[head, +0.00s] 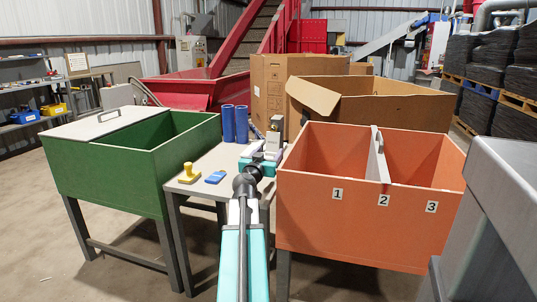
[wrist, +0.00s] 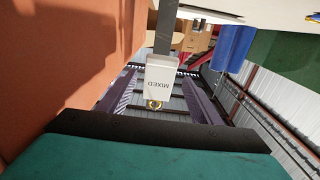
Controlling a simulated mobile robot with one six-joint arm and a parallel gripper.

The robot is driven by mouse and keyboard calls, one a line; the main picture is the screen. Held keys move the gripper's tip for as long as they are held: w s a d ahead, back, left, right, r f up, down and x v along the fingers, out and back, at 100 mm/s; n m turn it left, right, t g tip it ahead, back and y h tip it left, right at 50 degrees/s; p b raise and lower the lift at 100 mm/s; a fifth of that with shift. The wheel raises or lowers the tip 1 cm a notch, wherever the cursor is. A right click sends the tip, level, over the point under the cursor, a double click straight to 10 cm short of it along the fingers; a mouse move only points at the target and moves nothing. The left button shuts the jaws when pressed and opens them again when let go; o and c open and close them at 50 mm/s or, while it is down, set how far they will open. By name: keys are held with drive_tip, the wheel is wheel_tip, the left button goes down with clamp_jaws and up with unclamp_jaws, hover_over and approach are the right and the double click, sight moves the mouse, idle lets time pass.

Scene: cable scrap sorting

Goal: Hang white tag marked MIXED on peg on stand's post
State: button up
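The white tag marked MIXED (wrist: 160,80) shows in the wrist view between the two fingers of my gripper (wrist: 160,74). Its lettering appears upside down, and a brass-coloured ring shows at its lower picture end. I see gaps between the tag and both fingers, so my gripper is open around it. The dark grey post (wrist: 171,28) runs down from the top of the picture to the tag. I cannot tell whether a peg passes through the ring. In the head view my gripper (head: 264,144) is at the table's far right, near the grey post (head: 277,123); the tag is unclear there.
The grey table (head: 214,163) holds two blue cylinders (head: 235,123), a yellow stamp-like block (head: 188,174) and a blue item (head: 216,177). An orange bin (head: 312,220) numbered 1 to 3 stands close on the right, a green bin (head: 105,176) on the left.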

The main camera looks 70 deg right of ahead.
drive_tip(key=shift+o, duration=0.3)
drive_tip(key=shift+a, duration=0.1)
drive_tip(key=a+b, duration=0.2)
drive_tip(key=a, duration=0.6)
drive_tip(key=shift+s+a+f+b, duration=0.15)
drive_tip(key=shift+s+f+b, duration=0.1)
drive_tip(key=shift+b, duration=0.05)
drive_tip(key=b, duration=0.3)
drive_tip(key=shift+s+a, duration=0.1)
drive_tip(key=shift+a, duration=0.2)
drive_tip(key=a+b, duration=0.2)
drive_tip(key=b, duration=0.5)
drive_tip(key=a+b, duration=0.2)
drive_tip(key=shift+a, duration=0.35)
drive_tip(key=shift+r, duration=0.1)
idle(0.6)
